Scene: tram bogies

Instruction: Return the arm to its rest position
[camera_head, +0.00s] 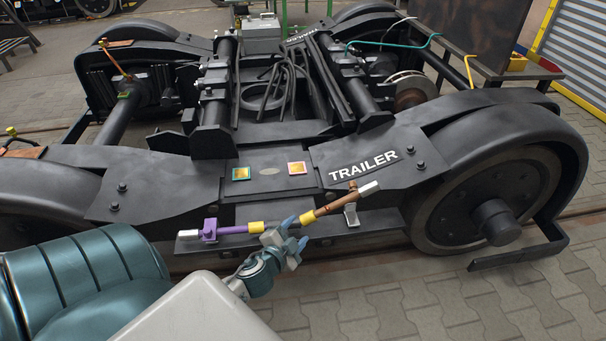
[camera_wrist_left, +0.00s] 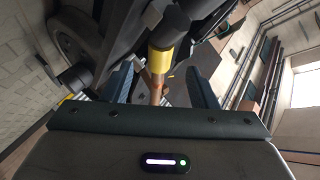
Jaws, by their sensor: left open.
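My left gripper (camera_head: 290,231) is in front of the near side of the black bogie frame marked TRAILER (camera_head: 362,166). Its blue fingers are apart. A jointed rod (camera_head: 318,213) with purple, yellow and copper-brown sections runs along the frame's near side, just at or behind the fingertips. In the left wrist view the rod, with a yellow band (camera_wrist_left: 161,60), shows between the two open fingers (camera_wrist_left: 160,85). I cannot tell whether the fingers touch it. My right gripper does not show.
A large wheel (camera_head: 490,195) stands at the right of the bogie. Paved floor (camera_head: 420,300) is clear at the front right. A grey shutter (camera_head: 580,50) stands at the far right.

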